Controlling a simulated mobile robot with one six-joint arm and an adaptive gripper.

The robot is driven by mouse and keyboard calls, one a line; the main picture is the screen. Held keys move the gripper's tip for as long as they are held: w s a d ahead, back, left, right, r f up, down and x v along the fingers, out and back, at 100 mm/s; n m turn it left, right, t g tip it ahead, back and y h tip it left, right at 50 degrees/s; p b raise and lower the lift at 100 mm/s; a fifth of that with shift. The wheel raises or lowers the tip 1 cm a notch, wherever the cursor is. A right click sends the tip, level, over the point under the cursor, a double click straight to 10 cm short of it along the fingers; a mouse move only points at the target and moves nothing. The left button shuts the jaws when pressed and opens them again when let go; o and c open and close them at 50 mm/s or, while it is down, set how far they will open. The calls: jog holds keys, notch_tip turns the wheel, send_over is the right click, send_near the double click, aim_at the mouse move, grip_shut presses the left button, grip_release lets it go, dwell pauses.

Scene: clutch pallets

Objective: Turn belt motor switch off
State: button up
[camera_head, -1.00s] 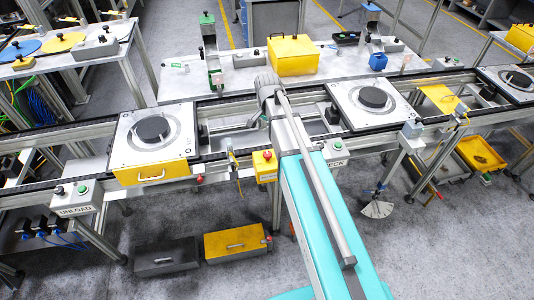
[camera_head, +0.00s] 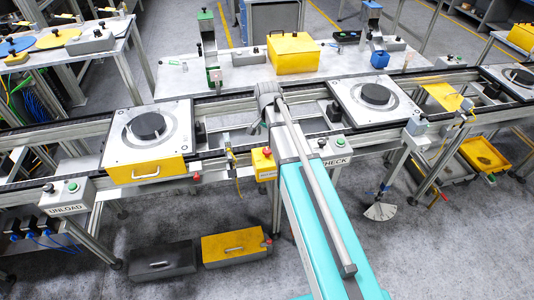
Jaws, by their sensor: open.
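No switch in view is labelled as the belt motor switch, so I cannot tell which it is. A grey UNLOAD box (camera_head: 66,198) at the left front of the conveyor carries a black knob (camera_head: 48,187) and a green button (camera_head: 72,187). A yellow box with a red button (camera_head: 265,163) is mounted at the front edge near the middle, left of the CHECK box (camera_head: 336,162). Several black-topped units with blue cables (camera_head: 32,237) sit low at the far left. My turquoise arm rises from the bottom to the conveyor. My gripper is not visible.
The conveyor (camera_head: 225,160) spans the view, bearing pallets with black discs (camera_head: 146,126), (camera_head: 376,94). A table behind it holds a yellow case (camera_head: 294,53). Dark (camera_head: 163,259) and yellow (camera_head: 236,245) boxes lie on the floor below.

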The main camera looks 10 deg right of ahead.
aim_at(267, 150)
jog(key=shift+f+b, duration=3.4)
jog(key=shift+f, duration=0.3)
jog(key=c, duration=1.2)
